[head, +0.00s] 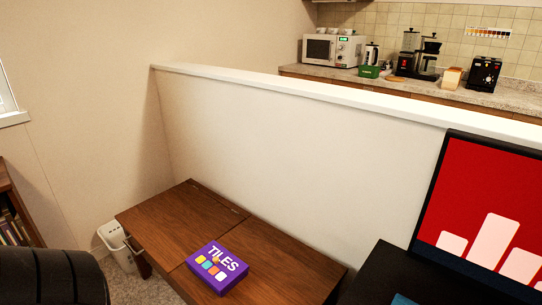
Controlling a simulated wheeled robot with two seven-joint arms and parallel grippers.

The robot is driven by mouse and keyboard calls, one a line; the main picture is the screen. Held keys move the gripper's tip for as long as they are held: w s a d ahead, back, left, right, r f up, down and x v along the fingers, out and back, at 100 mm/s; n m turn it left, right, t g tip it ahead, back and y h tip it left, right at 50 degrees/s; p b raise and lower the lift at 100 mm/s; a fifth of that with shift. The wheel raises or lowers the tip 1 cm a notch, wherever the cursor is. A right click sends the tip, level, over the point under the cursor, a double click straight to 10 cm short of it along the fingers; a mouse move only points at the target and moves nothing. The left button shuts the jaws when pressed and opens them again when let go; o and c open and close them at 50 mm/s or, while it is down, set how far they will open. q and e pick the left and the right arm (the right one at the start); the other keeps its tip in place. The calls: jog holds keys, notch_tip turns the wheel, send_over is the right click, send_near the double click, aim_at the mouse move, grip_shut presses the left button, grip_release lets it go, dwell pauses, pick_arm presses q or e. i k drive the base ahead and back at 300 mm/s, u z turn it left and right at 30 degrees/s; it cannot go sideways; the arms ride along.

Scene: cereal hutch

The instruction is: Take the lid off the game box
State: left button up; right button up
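A purple game box (217,268) marked "TILES", with several coloured tiles pictured on its top, lies flat on a brown wooden table (272,258). Its lid appears to be on. The box is near the table's front edge, at the lower middle of the head view. Neither of my grippers shows in this view, and nothing touches the box.
A low white wall (270,140) stands behind the table. A black-framed screen (490,215) is at the right. A white bin (118,244) stands left of the table, near a bookshelf (14,215). The tabletop around the box is clear.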

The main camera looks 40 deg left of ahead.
aim_at(216, 265)
jog(key=z, duration=2.3)
jog(key=k, duration=2.5)
jog(key=u, duration=1.4)
jog(key=i, duration=0.5)
